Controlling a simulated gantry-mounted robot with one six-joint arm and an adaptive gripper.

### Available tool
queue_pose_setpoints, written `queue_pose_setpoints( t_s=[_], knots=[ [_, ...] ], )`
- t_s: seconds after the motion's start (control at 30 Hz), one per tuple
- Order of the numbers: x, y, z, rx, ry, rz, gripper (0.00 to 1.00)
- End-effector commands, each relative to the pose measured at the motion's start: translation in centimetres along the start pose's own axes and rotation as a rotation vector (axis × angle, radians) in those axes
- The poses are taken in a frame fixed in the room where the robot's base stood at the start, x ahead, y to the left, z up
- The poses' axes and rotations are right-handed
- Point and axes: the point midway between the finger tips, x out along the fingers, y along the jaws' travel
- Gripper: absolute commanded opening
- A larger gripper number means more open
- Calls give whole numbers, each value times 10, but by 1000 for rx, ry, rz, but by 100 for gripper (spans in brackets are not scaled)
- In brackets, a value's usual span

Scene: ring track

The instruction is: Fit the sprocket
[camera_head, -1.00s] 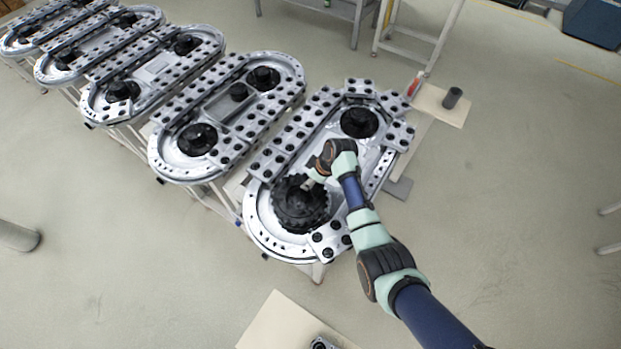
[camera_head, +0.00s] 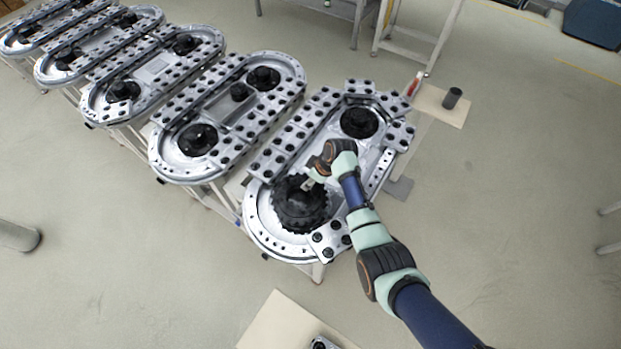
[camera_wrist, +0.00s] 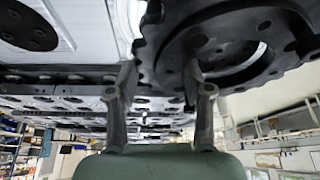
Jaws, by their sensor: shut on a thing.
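The black toothed sprocket (camera_head: 299,209) is at the near round end of the nearest ring track (camera_head: 262,232), over the place of that end's hub. The hub is hidden under it. My gripper (camera_head: 310,184) reaches in from the right and is shut on the sprocket's rim at its upper right side. In the wrist view the two fingers (camera_wrist: 163,82) stand apart, with the dark sprocket (camera_wrist: 237,28) close against them. The sprocket looks about level with the track. I cannot tell whether it is fully seated.
The track's far end has a black hub (camera_head: 359,122). Metal plates with black holes line the track's sides. More ring tracks (camera_head: 200,140) stand in a row to the left. A dark cylinder (camera_head: 452,98) stands on a pale board at the right.

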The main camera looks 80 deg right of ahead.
Motion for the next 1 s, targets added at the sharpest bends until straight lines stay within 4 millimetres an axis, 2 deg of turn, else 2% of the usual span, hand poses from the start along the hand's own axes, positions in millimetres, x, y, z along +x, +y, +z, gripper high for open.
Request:
queue_pose_setpoints(
  t_s=[0.07,0.1,0.27,0.53,0.67,0.77,1.0],
  knots=[
    [-1,1,-1,0,3,1,0],
    [-1,1,-1,0,3,1,54],
    [0,0,-1,0,2,1,80],
    [1,0,1,0,-2,-1,80],
    [-8,0,0,0,1,2,80],
    [-26,0,0,-1,2,3,80],
    [-87,1,-1,0,4,4,80]
  ],
)
